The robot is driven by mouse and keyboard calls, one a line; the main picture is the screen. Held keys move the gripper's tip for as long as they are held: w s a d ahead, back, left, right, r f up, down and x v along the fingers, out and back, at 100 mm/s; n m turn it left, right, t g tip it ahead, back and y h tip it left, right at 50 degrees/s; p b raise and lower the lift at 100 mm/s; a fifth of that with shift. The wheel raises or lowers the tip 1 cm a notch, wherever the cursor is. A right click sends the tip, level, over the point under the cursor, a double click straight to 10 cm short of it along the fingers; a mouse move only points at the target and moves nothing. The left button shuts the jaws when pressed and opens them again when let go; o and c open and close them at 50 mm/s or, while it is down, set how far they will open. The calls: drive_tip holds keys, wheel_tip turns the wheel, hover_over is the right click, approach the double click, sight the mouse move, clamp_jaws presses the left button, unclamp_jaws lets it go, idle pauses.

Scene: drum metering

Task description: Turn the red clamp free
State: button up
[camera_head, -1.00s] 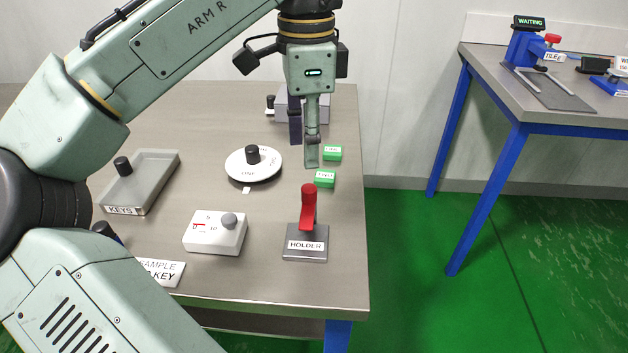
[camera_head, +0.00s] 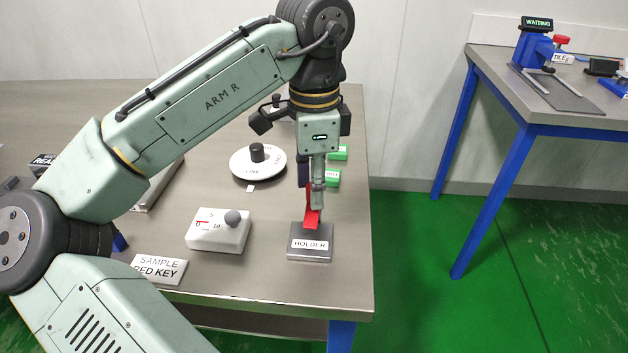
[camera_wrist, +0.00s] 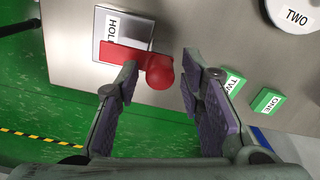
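The red clamp (camera_head: 312,219) is a lever with a round knob on the grey block labelled HOLDER (camera_head: 310,256). In the wrist view the clamp's red arm (camera_wrist: 122,55) lies across the holder plate (camera_wrist: 101,23), with its knob at the end facing my fingers. My gripper (camera_head: 316,205) is down at the clamp and hides its upper part in the head view. In the wrist view my gripper (camera_wrist: 160,66) is open, one finger on each side of the knob. The left finger is close to the red arm; I cannot tell whether it touches.
A white dial box (camera_head: 219,233) with a grey knob stands left of the holder. Behind are a round white dial (camera_head: 243,163) and green labelled blocks (camera_head: 333,178). A SAMPLE RED KEY sign (camera_head: 157,269) is at front left. The table's right edge is close to the holder.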

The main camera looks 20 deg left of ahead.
clamp_jaws()
drive_tip(key=shift+r+n+p, duration=0.15)
drive_tip(key=shift+n+p, duration=0.15)
drive_tip(key=shift+p, duration=0.05)
drive_tip(key=n+p, duration=0.2)
drive_tip(key=p, duration=0.1)
drive_tip(key=shift+r+n, duration=0.15)
drive_tip(key=shift+n, duration=0.15)
drive_tip(key=n+p, duration=0.3)
drive_tip(key=shift+n, duration=0.3)
drive_tip(key=n+p, duration=0.5)
drive_tip(key=n, duration=0.2)
drive_tip(key=n+p, duration=0.1)
drive_tip(key=n, duration=0.3)
drive_tip(key=shift+f+p, duration=0.25)
drive_tip(key=shift+p, duration=0.15)
